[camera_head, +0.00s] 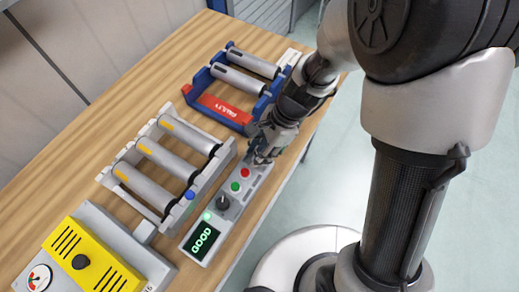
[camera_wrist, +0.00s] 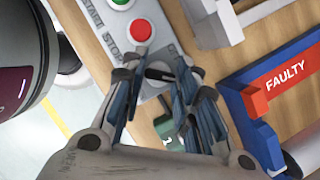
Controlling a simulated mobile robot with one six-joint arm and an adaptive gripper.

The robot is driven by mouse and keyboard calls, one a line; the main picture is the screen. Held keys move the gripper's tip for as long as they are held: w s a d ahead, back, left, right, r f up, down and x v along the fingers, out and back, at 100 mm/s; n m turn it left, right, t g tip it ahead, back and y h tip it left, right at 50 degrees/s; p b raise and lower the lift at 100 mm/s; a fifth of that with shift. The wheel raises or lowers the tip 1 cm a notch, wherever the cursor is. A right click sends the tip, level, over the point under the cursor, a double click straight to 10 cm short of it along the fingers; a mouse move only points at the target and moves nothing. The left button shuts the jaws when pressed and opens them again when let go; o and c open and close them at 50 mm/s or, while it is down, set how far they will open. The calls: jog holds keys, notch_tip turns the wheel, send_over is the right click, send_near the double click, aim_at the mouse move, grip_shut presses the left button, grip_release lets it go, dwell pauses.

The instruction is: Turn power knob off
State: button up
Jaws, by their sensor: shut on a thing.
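A blue roller stand with a red "FAULTY" plate (camera_head: 224,106) stands close beyond my gripper. A grey rack (camera_head: 213,171) with several rollers lies left of the panel. A yellow-topped box (camera_head: 70,255) with a gauge is at lower left. The table's edge runs along the panel's right.

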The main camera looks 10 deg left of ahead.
jog(key=n+g+p, duration=0.1)
jog(key=n+p, duration=0.1)
jog(key=n, duration=0.2)
jog(key=shift+w+r+h+p, duration=0.1)
jog(key=shift+r+h+p, duration=0.05)
jog(key=shift+h+p, duration=0.2)
jog(key=n+h+p, duration=0.1)
jog(key=n, duration=0.1)
jog(key=n+g+p, duration=0.1)
jog(key=n, duration=0.1)
jog(key=shift+a+n+h, duration=0.15)
jog(key=shift+n+h, duration=0.15)
jog(key=shift+h, duration=0.05)
jog(key=n+h+p, duration=0.1)
jog(key=n, duration=0.1)
jog(key=n+p, duration=0.1)
jog(key=n, duration=0.1)
jog(key=shift+w+a+g+h, duration=0.1)
jog(key=shift+a+g+h, duration=0.05)
jog(key=shift+g+h, duration=0.2)
jog(key=shift+a+n+h+p, duration=0.1)
jog(key=shift+n+h+p, duration=0.6)
jog(key=shift+n, duration=1.5)
jog(key=o, duration=1.1)
jog(key=shift+c, duration=0.2)
jog(key=v, duration=1.1)
jog(key=shift+a+r, duration=0.2)
jog(key=shift+r, duration=0.25)
